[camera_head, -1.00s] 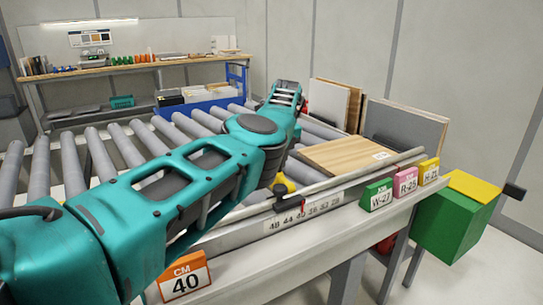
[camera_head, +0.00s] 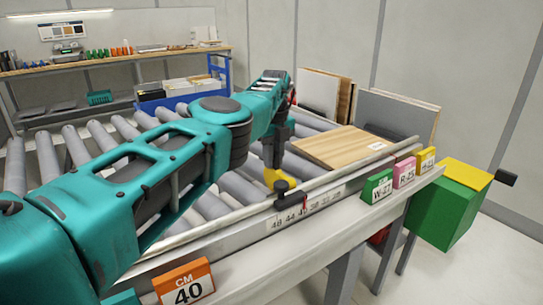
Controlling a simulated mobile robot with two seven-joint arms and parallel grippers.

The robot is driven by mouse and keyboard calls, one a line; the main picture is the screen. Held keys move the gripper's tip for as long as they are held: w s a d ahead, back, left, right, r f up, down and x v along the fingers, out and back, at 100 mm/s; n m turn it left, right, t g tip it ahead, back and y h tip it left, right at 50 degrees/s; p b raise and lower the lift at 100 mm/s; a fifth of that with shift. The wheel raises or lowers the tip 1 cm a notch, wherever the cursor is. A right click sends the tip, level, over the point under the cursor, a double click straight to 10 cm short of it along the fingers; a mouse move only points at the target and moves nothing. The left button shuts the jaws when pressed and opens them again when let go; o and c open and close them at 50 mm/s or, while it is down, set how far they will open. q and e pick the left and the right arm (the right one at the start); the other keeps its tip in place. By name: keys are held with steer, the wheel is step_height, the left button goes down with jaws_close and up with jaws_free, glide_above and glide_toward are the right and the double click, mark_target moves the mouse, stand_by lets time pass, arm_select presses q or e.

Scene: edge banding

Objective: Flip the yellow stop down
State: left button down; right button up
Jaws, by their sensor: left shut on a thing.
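My left arm reaches in from the left, over the rollers. My left gripper (camera_head: 273,160) points down and is shut on the top of the yellow stop. Its fingertips are small in this view and partly merge with the stop. My right gripper is not in view.
A wooden panel (camera_head: 340,148) lies on the rollers right of the stop. Green (camera_head: 377,187), pink (camera_head: 404,173) and yellow (camera_head: 426,160) signs stand on the right ledge.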

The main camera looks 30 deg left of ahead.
arm_select(q)
steer(key=shift+f, duration=0.15)
steer(key=c, duration=1.1)
jaws_free()
